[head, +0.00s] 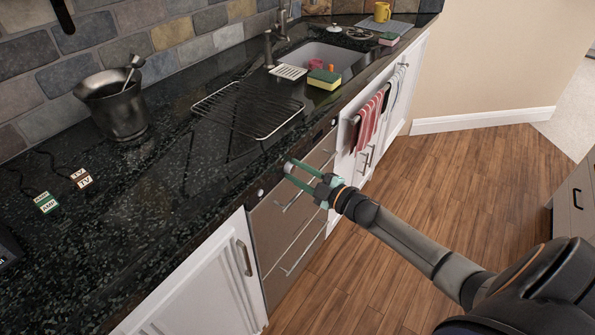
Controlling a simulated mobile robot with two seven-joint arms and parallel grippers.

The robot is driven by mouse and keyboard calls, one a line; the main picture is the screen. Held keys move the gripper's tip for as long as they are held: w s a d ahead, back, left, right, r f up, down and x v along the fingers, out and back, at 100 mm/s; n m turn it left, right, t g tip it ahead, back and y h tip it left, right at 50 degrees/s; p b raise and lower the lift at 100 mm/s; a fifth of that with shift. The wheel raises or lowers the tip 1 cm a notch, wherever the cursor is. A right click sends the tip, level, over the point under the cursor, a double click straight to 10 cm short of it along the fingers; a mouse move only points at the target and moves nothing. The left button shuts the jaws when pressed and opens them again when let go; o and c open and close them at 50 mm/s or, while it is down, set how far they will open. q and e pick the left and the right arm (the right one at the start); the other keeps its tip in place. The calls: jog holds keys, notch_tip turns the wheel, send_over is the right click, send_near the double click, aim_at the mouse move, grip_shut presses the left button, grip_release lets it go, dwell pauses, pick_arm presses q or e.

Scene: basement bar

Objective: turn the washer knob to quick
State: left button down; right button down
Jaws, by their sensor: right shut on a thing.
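The washer (265,236) is the grey-brown front with bar handles, built in under the dark counter edge. My right gripper (290,171) reaches in from the right to the top strip of this front. Its green fingers are shut on the washer knob, which the fingertips mostly hide. The knob's setting and any quick mark are too small to read. A small pale round knob (261,193) shows to the left on the same strip, apart from the gripper. My left gripper is not in view.
The dark counter (165,205) overhangs just above the gripper. It bears a metal bucket (117,108), a wire rack (247,110), and a sponge (324,79) by the sink (335,57). Towels (368,122) hang on the cabinets beyond. The wood floor (440,170) is clear.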

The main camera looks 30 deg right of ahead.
jog(key=shift+r+m+p, duration=0.15)
jog(key=shift+m+p, duration=0.95)
jog(key=shift+m, duration=0.1)
jog(key=m+p, duration=0.1)
jog(key=m, duration=0.2)
jog(key=shift+g+p, duration=0.3)
jog(key=shift+p, duration=0.1)
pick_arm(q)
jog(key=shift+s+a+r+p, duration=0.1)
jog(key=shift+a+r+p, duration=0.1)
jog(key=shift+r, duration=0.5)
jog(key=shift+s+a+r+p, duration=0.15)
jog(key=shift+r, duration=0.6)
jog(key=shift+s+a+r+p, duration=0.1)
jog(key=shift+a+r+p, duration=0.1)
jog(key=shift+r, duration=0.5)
pick_arm(e)
jog(key=shift+m, duration=1.3)
jog(key=c, duration=0.5)
grip_release()
